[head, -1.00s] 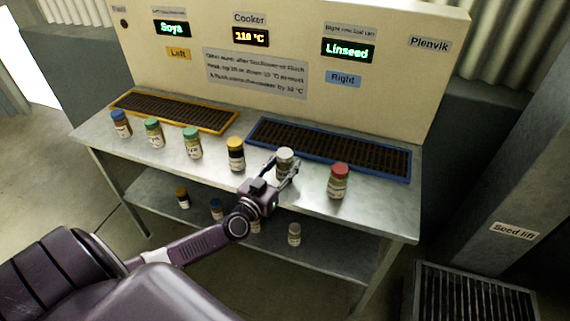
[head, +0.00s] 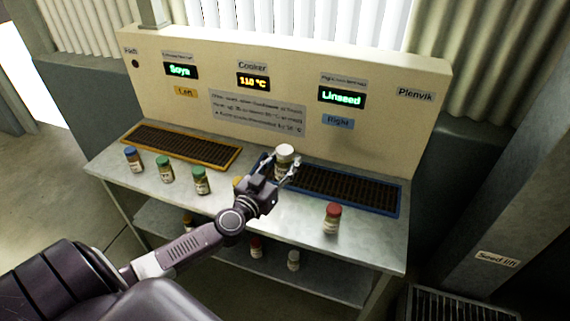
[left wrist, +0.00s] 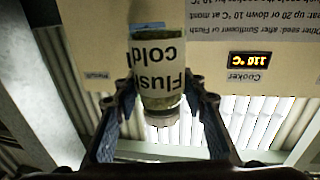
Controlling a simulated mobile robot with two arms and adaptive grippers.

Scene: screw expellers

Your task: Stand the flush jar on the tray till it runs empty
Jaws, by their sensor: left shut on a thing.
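My left gripper (head: 282,176) is shut on a jar with a pale lid, the flush jar (head: 284,157). In the left wrist view the flush jar (left wrist: 157,70) stands between the fingers (left wrist: 158,105), its label reading "Flush cold" upside down in that picture. In the head view the jar is upright, at the left end of the blue-framed tray (head: 399,210); it looks raised off the bench. The orange-framed tray (head: 237,158) lies to the left. The gripper hides part of the blue-framed tray. My right gripper is not in view.
On the bench stand a blue-lidded jar (head: 132,159), green-lidded jars (head: 201,181) and a red-lidded jar (head: 332,218). A yellow-lidded jar is mostly hidden by my gripper. The panel (head: 415,125) behind shows Soya left, 110 °C, Linseed right. More jars stand on the lower shelf.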

